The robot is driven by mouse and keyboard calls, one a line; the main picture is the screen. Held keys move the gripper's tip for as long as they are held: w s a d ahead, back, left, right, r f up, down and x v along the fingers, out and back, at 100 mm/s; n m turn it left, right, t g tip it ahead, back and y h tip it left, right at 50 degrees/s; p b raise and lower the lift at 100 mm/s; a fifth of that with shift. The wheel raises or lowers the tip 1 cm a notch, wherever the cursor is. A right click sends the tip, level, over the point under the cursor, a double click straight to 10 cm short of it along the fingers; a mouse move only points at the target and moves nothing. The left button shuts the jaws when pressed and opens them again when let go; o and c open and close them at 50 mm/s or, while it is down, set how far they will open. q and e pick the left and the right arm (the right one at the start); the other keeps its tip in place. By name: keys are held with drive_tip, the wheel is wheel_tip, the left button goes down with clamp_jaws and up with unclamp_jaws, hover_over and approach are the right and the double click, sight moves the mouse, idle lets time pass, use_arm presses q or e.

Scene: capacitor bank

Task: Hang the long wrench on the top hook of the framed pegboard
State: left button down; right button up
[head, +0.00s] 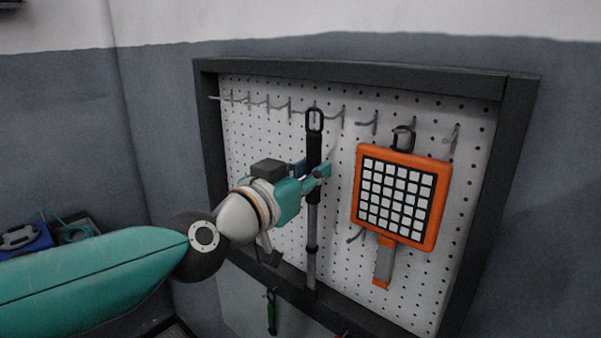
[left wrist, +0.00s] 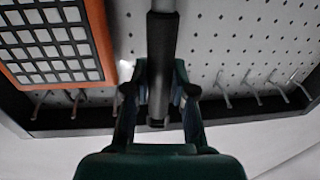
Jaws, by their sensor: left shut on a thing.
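The long wrench (head: 311,235), with a black handle, a loop at its top and a grey shaft, stands upright in front of the framed pegboard (head: 235,165). My left gripper (head: 316,173) is shut on its black handle below the loop. The left wrist view shows the handle (left wrist: 161,55) between my left fingers (left wrist: 160,92). The loop overlaps the top row of hooks (head: 342,115) in the head view. I cannot tell whether it is around a hook or in front of it. My right gripper is not in view.
An orange tool with a white-square grid (head: 395,195) hangs close on the right of the wrench. The dark frame (head: 350,75) juts around the board. Several hooks left of the wrench are bare.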

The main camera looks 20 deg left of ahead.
use_arm(q)
drive_tip(key=shift+w+d+f+b, duration=0.15)
drive_tip(key=shift+w+d+f, duration=0.1)
drive_tip(key=shift+w, duration=0.5)
drive_tip(key=shift+w+d+f+b, duration=0.2)
drive_tip(key=shift+w+d, duration=0.1)
drive_tip(key=shift+w, duration=0.45)
drive_tip(key=shift+w+d+f+b, duration=0.15)
drive_tip(key=shift+w+d, duration=0.1)
drive_tip(key=shift+w, duration=0.5)
drive_tip(key=c, duration=0.9)
unclamp_jaws()
drive_tip(key=shift+c, duration=0.2)
drive_tip(key=shift+o, duration=0.2)
drive_tip(key=shift+f, duration=0.15)
